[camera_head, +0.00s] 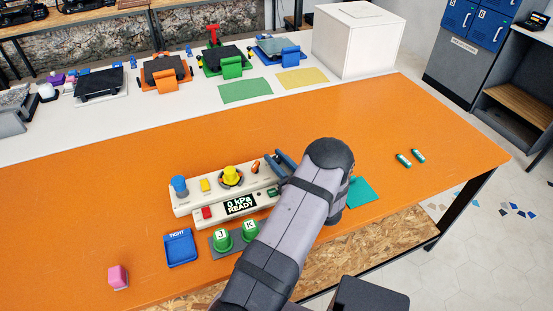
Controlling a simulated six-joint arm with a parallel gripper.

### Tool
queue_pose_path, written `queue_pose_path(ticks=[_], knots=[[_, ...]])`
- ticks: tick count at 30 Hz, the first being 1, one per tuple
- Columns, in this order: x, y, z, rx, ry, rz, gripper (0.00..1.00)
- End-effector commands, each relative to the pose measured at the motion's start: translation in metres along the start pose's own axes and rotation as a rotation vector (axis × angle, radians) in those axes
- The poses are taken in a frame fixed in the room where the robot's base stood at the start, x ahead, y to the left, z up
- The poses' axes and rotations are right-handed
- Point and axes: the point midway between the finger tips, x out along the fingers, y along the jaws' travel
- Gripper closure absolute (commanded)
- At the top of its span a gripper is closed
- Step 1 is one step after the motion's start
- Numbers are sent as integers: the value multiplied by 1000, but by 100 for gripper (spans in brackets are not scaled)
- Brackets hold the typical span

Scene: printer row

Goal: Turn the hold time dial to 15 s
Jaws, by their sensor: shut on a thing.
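The cream control panel (212,191) stands on the orange table and carries a blue knob (179,186), a yellow knob (231,174), a yellow button (205,185), a red button (207,213) and an orange lever (255,167). Its display (240,205) reads "0 kPa READY". My gripper (277,176) is down at the panel's right end, shut on what appears to be the hold time dial there. My arm and fingers hide that dial, so its pointer and setting cannot be read.
Green cups marked J and K (223,240), a blue tray marked TIGHT (181,248) and a pink block (118,277) lie in front. The orange table (100,200) is clear at left.

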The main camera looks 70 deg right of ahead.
Motion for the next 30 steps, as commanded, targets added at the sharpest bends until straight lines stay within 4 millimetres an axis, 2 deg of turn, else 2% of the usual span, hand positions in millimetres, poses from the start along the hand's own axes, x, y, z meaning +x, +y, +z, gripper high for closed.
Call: queue_pose_path(ticks=[9,19,20,21,22,30], knots=[[0,1,1,3,-2,-118,98],[0,0,0,0,0,-134,98],[0,0,0,0,0,-134,71],[0,0,0,0,0,-134,61],[0,0,0,0,0,-134,57],[0,0,0,0,0,-134,57]])
